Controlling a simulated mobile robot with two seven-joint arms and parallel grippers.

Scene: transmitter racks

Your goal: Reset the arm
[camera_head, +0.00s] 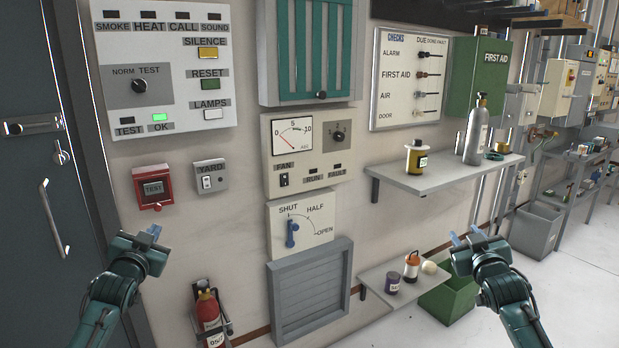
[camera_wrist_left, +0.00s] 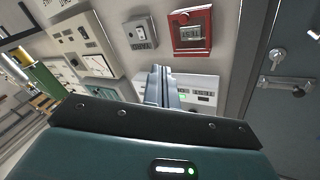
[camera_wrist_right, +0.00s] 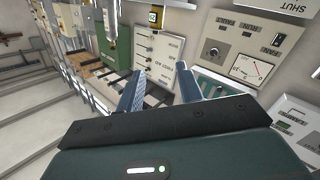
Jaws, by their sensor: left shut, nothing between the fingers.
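My left gripper (camera_head: 152,233) is at the lower left of the head view, in front of the wall below the red test box (camera_head: 152,187). In the left wrist view its fingers (camera_wrist_left: 160,88) are together with nothing between them. My right gripper (camera_head: 468,238) is at the lower right, in front of the lower shelf area. In the right wrist view its two fingers (camera_wrist_right: 170,88) stand apart with nothing between them. Both grippers are clear of the wall panels and touch nothing that I can see.
An alarm panel (camera_head: 185,110), a fan panel (camera_head: 340,150) and a louvred vent (camera_head: 312,290) are on the wall. A shelf (camera_head: 440,180) holds a bottle (camera_head: 476,132); a lower shelf (camera_head: 385,287) holds small items. A fire extinguisher (camera_head: 209,315) hangs low.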

